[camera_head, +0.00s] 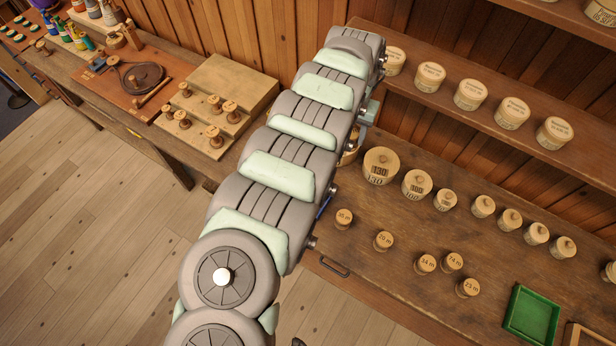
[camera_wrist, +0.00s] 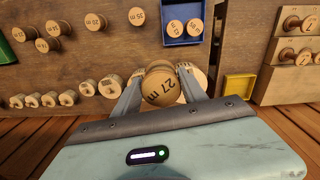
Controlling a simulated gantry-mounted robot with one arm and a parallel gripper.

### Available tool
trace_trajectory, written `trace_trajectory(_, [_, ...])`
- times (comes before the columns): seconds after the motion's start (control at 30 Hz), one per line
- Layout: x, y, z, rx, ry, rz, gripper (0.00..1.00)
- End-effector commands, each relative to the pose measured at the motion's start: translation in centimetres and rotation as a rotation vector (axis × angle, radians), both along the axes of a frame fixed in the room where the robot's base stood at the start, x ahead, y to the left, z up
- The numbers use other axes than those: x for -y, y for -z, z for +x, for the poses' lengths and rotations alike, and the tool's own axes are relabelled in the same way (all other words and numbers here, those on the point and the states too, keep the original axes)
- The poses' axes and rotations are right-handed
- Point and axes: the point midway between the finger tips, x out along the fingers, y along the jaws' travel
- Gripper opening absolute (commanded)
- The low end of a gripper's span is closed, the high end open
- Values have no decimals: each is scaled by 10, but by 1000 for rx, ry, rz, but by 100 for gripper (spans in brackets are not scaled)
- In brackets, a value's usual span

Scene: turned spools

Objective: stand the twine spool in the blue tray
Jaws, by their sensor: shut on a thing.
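My gripper (camera_wrist: 161,72) is shut on a round wooden spool (camera_wrist: 160,88) marked "27 m". Its labelled end faces the wrist camera; its lower part and wound material are hidden. The blue tray (camera_wrist: 168,41) is beyond it in the wrist view, up and to the right, apart from the held spool. Two labelled spools (camera_wrist: 176,27) (camera_wrist: 194,27) stand in the tray, side by side near one edge. In the head view my arm hides the gripper and most of the tray; only a blue edge (camera_head: 324,206) shows.
Several labelled spools (camera_head: 384,240) stand on the bench, with a green tray (camera_head: 512,305) to their right. Wooden canisters (camera_head: 417,185) line the bench behind them, close beside the held spool in the wrist view. A yellow tray (camera_wrist: 240,88) and stepped block (camera_head: 240,75) lie on the other side.

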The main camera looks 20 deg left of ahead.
Motion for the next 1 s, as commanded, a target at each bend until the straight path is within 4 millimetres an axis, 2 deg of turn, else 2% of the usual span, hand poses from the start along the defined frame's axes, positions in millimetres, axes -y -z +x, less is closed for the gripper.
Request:
trace_trajectory(0.03, [-13,24,-9,-7,7,-3,8])
trace_trajectory(0.1, [-34,60,-22,-11,25,1,8])
trace_trajectory(0.2, [-58,103,-43,-13,58,9,8])
trace_trajectory(0.3, [-74,138,-64,-16,91,14,8])
trace_trajectory(0.4, [-85,163,-82,-19,117,19,8])
trace_trajectory(0.6, [-93,184,-96,-16,144,23,8])
trace_trajectory(0.77, [-93,192,-96,-16,145,24,8])
trace_trajectory(1.0, [-93,216,-97,-17,143,22,8])
